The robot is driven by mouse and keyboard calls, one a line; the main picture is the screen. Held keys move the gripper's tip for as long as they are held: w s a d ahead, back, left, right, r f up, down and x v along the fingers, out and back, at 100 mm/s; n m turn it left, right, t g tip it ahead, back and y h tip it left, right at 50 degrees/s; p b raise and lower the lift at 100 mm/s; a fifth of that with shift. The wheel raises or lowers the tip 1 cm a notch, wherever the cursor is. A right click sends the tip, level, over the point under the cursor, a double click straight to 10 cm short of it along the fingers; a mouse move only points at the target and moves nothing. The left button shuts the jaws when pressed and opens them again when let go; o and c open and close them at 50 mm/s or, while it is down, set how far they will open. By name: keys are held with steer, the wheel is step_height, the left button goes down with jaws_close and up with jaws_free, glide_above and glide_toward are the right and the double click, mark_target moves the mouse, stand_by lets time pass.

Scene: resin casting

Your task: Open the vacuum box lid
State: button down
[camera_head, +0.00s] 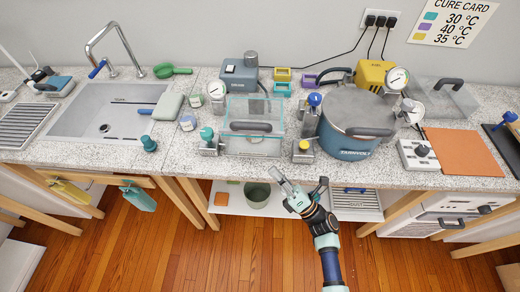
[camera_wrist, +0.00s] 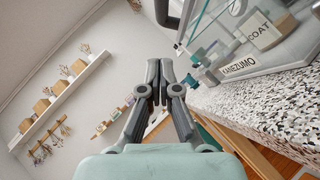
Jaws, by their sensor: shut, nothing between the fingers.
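The vacuum box (camera_head: 253,147) is a clear box on the counter, left of the big blue pot. Its clear lid (camera_head: 255,108) has teal edges and a dark bar handle (camera_head: 250,126) near the front; it appears to lie closed on the box. My gripper (camera_head: 277,174) is in front of the counter edge, below and right of the box, apart from it. In the wrist view my gripper (camera_wrist: 164,72) has its fingers together and empty.
A blue pressure pot (camera_head: 348,140) stands right of the box. A pump (camera_head: 240,76) stands behind. The speckled counter edge (camera_wrist: 270,132) is close on the right of the wrist view.

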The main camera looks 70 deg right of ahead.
steer(key=s+d+r+x, duration=0.1)
steer(key=x, duration=1.1)
steer(key=shift+d+r+b, duration=0.4)
steer(key=shift+b, duration=0.05)
steer(key=shift+r, duration=0.1)
